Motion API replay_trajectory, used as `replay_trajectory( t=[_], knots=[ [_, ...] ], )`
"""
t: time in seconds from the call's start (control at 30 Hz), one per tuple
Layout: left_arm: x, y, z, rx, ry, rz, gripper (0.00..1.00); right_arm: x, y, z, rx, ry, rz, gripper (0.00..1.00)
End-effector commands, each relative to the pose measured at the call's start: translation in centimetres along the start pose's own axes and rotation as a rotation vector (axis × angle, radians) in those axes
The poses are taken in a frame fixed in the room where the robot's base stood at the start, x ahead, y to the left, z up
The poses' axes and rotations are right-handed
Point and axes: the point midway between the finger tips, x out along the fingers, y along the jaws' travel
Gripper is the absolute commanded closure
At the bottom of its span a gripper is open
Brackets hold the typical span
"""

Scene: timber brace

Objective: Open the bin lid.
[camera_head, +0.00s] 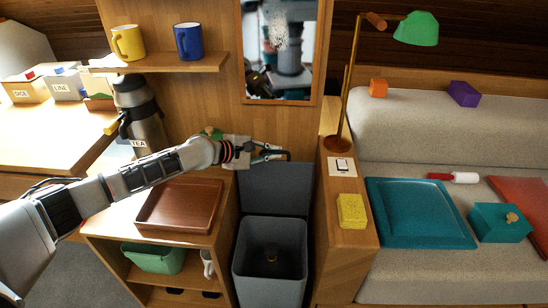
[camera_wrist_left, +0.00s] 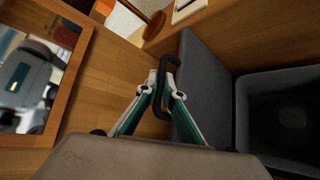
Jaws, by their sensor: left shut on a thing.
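The grey bin (camera_head: 270,268) stands between the wooden cabinet and the bench side, and its mouth is uncovered. Its dark grey lid (camera_head: 275,190) stands raised, roughly upright, at the back of the bin against the wooden wall. The lid also shows in the left wrist view (camera_wrist_left: 198,90), beside the bin opening (camera_wrist_left: 285,110). My left gripper (camera_head: 274,152) is at the lid's top edge, its fingers (camera_wrist_left: 160,92) shut on the black lid handle (camera_wrist_left: 163,118). My right gripper is not in view.
A brown tray (camera_head: 180,205) lies on the cabinet left of the bin. A yellow sponge (camera_head: 351,210) and a brass lamp (camera_head: 344,110) stand on the ledge to the right. A mirror (camera_head: 280,50) hangs above the lid.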

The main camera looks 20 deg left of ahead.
Motion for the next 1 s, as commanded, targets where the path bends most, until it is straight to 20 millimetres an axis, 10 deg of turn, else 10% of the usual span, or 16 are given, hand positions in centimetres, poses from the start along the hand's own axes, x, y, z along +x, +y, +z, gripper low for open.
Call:
replay_trajectory(
  t=[0.37, 0.47, 1.0],
  knots=[
    [0.1, 0.0, -0.1, 0.003, 0.001, -0.001, 1.0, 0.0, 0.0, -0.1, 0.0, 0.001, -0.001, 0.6],
    [0.1, 0.0, -0.1, 0.003, 0.001, -0.001, 0.75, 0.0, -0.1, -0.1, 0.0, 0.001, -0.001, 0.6],
    [-2.0, -0.1, -0.2, 0.004, 0.003, -0.003, 0.75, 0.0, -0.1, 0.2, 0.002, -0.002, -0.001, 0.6]
  ],
)
